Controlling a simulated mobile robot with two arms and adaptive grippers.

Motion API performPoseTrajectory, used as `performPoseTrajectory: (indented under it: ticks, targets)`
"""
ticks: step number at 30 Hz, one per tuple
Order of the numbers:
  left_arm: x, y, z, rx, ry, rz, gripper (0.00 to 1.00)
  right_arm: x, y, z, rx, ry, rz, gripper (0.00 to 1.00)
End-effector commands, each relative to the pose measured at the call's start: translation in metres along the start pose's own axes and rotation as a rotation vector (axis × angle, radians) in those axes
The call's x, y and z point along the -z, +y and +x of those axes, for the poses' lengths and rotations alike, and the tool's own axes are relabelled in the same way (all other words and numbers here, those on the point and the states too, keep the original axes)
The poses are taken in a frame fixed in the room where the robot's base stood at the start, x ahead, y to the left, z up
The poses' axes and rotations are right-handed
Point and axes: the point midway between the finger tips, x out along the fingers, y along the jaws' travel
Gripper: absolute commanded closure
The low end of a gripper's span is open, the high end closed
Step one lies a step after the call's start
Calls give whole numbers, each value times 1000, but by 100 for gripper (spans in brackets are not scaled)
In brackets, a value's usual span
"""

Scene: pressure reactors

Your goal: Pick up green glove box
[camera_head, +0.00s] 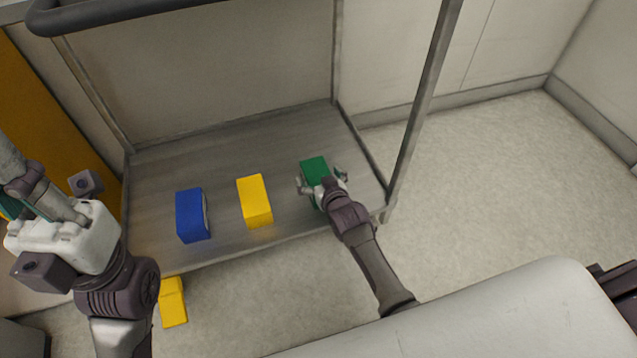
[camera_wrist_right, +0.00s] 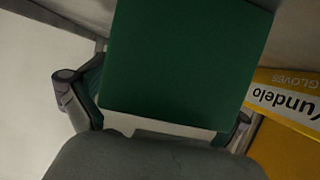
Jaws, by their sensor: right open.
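The green glove box (camera_head: 314,166) stands on the lower shelf of a metal cart, at the right of a row of boxes. My right gripper (camera_head: 321,178) is at the box with its fingers open, one on each side of it. In the right wrist view the green box (camera_wrist_right: 185,60) fills the upper middle, between the two spread fingers. I cannot tell whether either finger touches it. My left gripper (camera_head: 38,195) is at the left edge, away from the boxes, and its fingertips are not clear.
A yellow glove box (camera_head: 254,200) and a blue box (camera_head: 191,215) stand on the shelf (camera_head: 280,140) left of the green one. Another yellow box (camera_head: 172,302) is lower, near the floor. A cart post (camera_head: 421,110) rises just right of the green box. The right floor is clear.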

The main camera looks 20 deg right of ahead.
Motion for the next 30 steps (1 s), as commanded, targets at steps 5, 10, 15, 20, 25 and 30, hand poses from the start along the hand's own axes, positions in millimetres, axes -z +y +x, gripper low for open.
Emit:
performPoseTrajectory:
  ticks: [5,10,15,20,25,30]
  targets:
    - [0,0,0,0,-1,0,100,0,0,0,0,0,0,22]
    - [0,0,0,0,-1,0,100,0,0,0,0,-1,0,50]
    - [0,0,0,0,-1,-1,100,-1,0,0,0,-2,0,73]
    - [0,0,0,1,-1,-1,100,-2,0,-1,0,-5,0,74]
    - [1,0,2,1,2,-1,100,0,0,-2,0,-7,1,74]
    - [1,-1,-2,14,-36,-4,100,15,0,-8,0,-5,0,74]
